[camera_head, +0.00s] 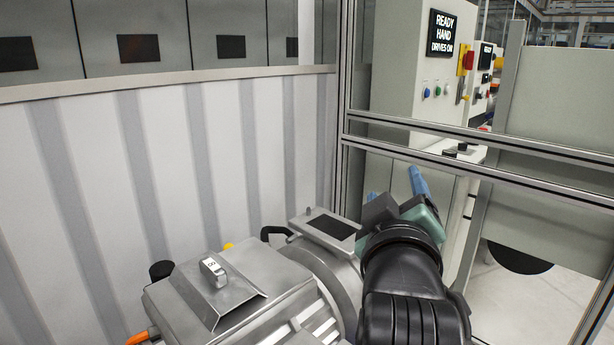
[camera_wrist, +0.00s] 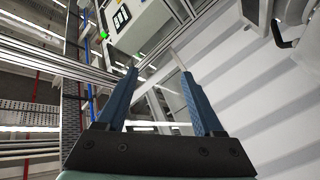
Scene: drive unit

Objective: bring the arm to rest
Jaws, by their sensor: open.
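My gripper (camera_head: 398,186) is raised at the right of the drive unit in the head view, in front of the metal frame. In the wrist view, the two blue fingers of my gripper (camera_wrist: 158,92) stand apart with nothing between them. The grey drive unit (camera_head: 250,315) fills the lower middle of the head view, partly hidden by my black arm at its right.
A metal frame (camera_head: 344,120) with crossbars (camera_head: 480,136) stands close behind my gripper. Beyond it is a control cabinet (camera_head: 405,75) with a lit sign. A ribbed pale wall (camera_head: 160,170) runs behind the drive unit. An orange cable (camera_head: 140,337) shows at the lower left.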

